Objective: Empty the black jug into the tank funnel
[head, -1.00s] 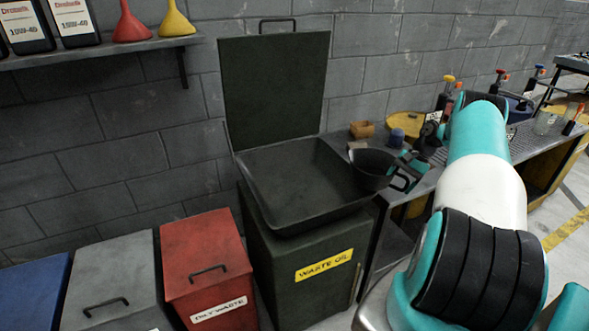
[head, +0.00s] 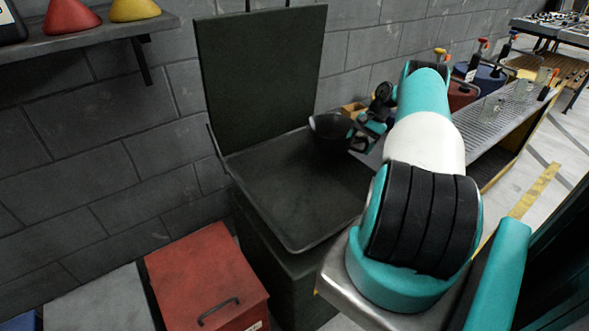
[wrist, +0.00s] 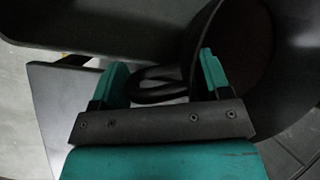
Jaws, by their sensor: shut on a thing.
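The black jug (head: 331,134) is over the back right part of the wide, dark tank funnel (head: 290,200). The funnel is a square basin on top of the dark green tank, and its lid (head: 262,75) stands raised against the wall. My gripper (head: 364,134) is at the jug's right side, shut on its handle. In the wrist view the teal fingers (wrist: 160,80) are on either side of the black handle (wrist: 160,90), with the jug (wrist: 196,45) at the right. I cannot tell the jug's exact tilt or whether liquid is in it.
A red bin (head: 205,275) and a grey bin (head: 100,300) stand left of the tank. A shelf (head: 95,35) with red and yellow funnels hangs at upper left. A bench (head: 490,125) with bottles runs along the right. The basin's front is clear.

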